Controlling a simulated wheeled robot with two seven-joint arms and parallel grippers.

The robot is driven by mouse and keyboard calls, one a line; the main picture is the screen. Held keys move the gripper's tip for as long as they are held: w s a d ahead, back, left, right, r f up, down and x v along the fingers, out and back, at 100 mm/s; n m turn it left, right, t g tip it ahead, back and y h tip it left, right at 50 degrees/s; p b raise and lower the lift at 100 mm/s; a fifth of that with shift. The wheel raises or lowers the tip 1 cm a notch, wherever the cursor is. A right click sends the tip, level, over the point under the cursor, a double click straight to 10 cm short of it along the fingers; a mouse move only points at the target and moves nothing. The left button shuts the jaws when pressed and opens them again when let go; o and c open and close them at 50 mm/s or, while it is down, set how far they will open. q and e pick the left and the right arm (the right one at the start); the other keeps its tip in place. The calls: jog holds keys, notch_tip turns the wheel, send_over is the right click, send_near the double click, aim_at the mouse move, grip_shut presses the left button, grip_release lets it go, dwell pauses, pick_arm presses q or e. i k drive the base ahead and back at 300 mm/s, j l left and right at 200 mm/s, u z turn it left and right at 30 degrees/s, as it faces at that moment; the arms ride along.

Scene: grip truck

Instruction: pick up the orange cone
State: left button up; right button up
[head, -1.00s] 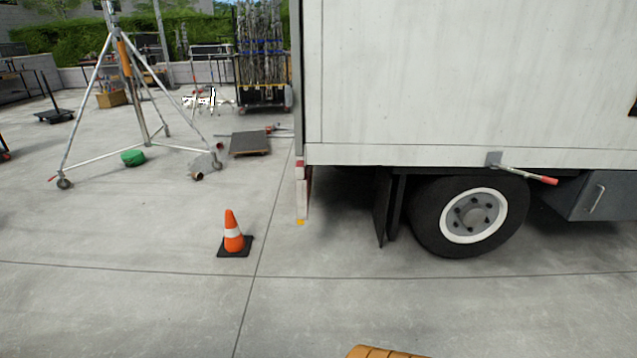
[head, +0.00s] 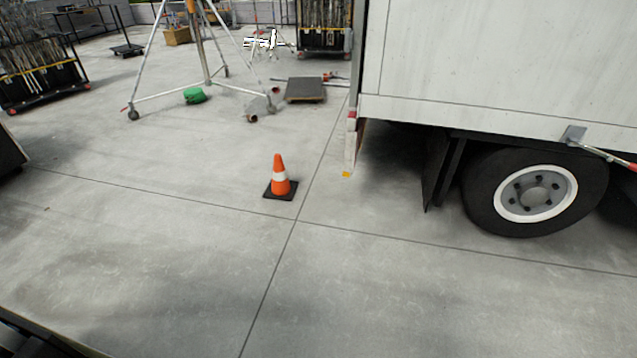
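The orange cone (head: 280,178) stands upright on the concrete floor, a little left of the middle in the head view. It has a white band and a square black base. It is some distance ahead, to the left of the truck's rear corner, and nothing touches it. Neither of my grippers shows in the head view.
A white truck (head: 480,60) with a rear wheel (head: 537,194) fills the right side. Behind the cone are a flat grey cart (head: 306,90), a wheeled tripod stand (head: 207,83) and a green round object (head: 194,95). The floor (head: 200,260) in front of the cone is clear.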

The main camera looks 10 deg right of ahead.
aim_at(280, 188)
jog(key=i+l+z, duration=0.1)
jog(key=i, duration=0.25)
jog(key=i+l+u, duration=0.15)
jog(key=i, duration=0.35)
jog(key=i+l+u, duration=0.15)
jog(key=i, duration=0.35)
jog(key=i+l+u, duration=0.2)
jog(key=i, duration=0.3)
jog(key=i+j+z, duration=0.15)
jog(key=i, duration=0.35)
jog(key=i+j+z, duration=0.15)
jog(key=i, duration=0.4)
jog(key=i+j+z, duration=0.15)
jog(key=i+j, duration=0.3)
